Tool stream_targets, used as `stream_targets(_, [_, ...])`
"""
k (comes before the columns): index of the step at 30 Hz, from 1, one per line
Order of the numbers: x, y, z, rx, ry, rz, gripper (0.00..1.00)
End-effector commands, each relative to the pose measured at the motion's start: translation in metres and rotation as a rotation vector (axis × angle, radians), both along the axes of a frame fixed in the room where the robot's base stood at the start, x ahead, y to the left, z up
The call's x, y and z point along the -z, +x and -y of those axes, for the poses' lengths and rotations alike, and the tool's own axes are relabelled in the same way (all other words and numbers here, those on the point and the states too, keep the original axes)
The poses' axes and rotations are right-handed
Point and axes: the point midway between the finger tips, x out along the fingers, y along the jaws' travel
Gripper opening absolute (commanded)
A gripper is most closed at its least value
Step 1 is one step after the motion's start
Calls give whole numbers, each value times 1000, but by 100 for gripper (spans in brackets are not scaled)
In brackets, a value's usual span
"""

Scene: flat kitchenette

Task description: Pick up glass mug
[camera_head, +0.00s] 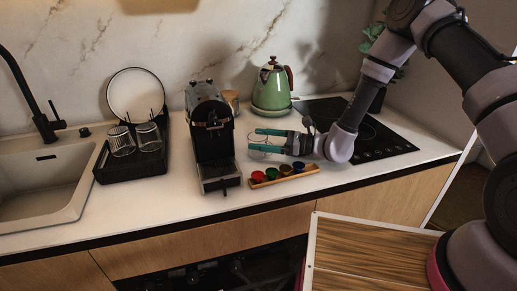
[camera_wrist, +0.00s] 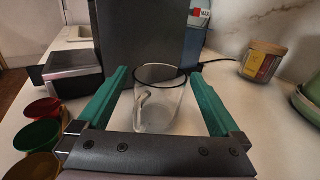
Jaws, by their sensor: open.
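A clear glass mug (camera_wrist: 160,98) stands upright on the white counter, seen in the wrist view between the two teal fingers of my gripper (camera_wrist: 158,95). Its handle is on the near left side, facing me. The fingers are open, one on each side of the mug, and I see no clear contact. In the head view my gripper (camera_head: 268,140) points left over the counter, and the glass mug (camera_head: 258,149) shows faintly between its fingers, right of the coffee machine.
A black coffee machine (camera_head: 210,135) stands just beyond the mug. A wooden holder with several coloured cups (camera_head: 285,173) lies in front of my gripper. A green kettle (camera_head: 272,88) stands behind. A jar (camera_wrist: 262,60) is at the back right. A dish rack (camera_head: 131,165) holds glasses.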

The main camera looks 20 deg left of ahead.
Motion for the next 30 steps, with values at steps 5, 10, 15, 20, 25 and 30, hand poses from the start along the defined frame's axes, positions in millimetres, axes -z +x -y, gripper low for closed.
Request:
stream_targets(5, [0,0,0,0,0,0,92])
stream_targets(10, [0,0,0,0,0,-1,27])
stream_targets(15, [0,0,0,0,0,0,11])
stream_targets(20, [-2,0,0,0,1,0,11])
stream_targets(25, [-18,1,0,0,1,2,11])
stream_targets(30, [-47,0,0,-1,2,4,11])
